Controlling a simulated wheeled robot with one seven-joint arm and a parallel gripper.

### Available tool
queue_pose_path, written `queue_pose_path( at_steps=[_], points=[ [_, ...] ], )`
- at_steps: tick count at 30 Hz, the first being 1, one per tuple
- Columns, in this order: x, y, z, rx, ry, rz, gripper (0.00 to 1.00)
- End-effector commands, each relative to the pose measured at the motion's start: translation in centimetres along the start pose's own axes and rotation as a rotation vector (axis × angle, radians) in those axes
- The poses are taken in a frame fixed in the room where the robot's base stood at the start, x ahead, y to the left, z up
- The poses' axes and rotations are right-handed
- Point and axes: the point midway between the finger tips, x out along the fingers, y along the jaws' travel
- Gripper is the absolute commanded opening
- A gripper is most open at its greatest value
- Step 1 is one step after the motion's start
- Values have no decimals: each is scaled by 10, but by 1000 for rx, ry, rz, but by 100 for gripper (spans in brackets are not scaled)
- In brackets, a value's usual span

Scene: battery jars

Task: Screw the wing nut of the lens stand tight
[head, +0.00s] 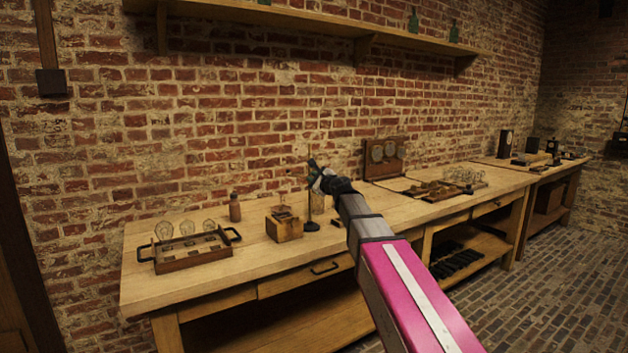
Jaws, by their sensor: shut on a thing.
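The lens stand (311,226) is upright on the wooden bench, with a round dark base and a thin rod. My gripper (317,178) is at the upper part of the rod, well above the bench top. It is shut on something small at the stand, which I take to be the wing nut. The wing nut itself is hidden by the jaws and too small to make out. My arm comes in from the lower right and covers part of the bench behind it.
Left of the stand are a wooden box (284,228), a brown bottle (235,208) and a handled tray (190,258) with glass bulbs. To the right, a board with round glass pieces (384,157) leans at the wall.

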Motion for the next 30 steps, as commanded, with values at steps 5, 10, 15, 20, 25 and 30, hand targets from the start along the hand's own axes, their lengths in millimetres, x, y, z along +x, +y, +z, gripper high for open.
queue_pose_path(
  at_steps=[5, 10, 15, 20, 25, 30],
  points=[
    [0, 0, 0, 59, 0, 1, 0],
    [0, -1, 0, 170, -1, 1, 0],
    [0, -2, 0, 323, 0, 1, 0],
    [0, -3, -1, 475, 0, 1, 0],
    [0, -4, -2, 637, 0, 1, 0],
    [0, -5, -2, 798, 0, 1, 0]
  ],
)
